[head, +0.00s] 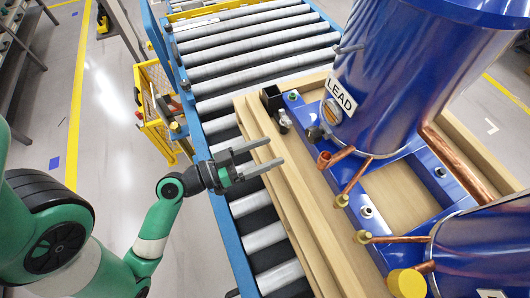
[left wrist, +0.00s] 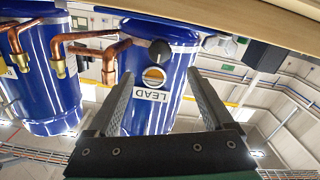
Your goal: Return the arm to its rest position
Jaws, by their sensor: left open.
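My left gripper (head: 265,157) is open and empty in the head view. It is above the left edge of the wooden pallet (head: 292,205). Its two grey fingers point right, toward the blue compressor (head: 395,75) with the LEAD label. In the left wrist view the two fingers (left wrist: 166,92) are spread apart with nothing between them, and the LEAD compressor (left wrist: 158,65) stands behind them, seen upside down. My left arm comes in from the lower left of the head view. My right gripper is not in view.
A roller conveyor (head: 250,48) with a blue frame carries the pallet. A second blue compressor (head: 490,250) with copper pipes and a yellow cap (head: 406,283) is at the lower right. A yellow guard (head: 158,105) stands left of the conveyor. The floor at left (head: 110,90) is mostly clear.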

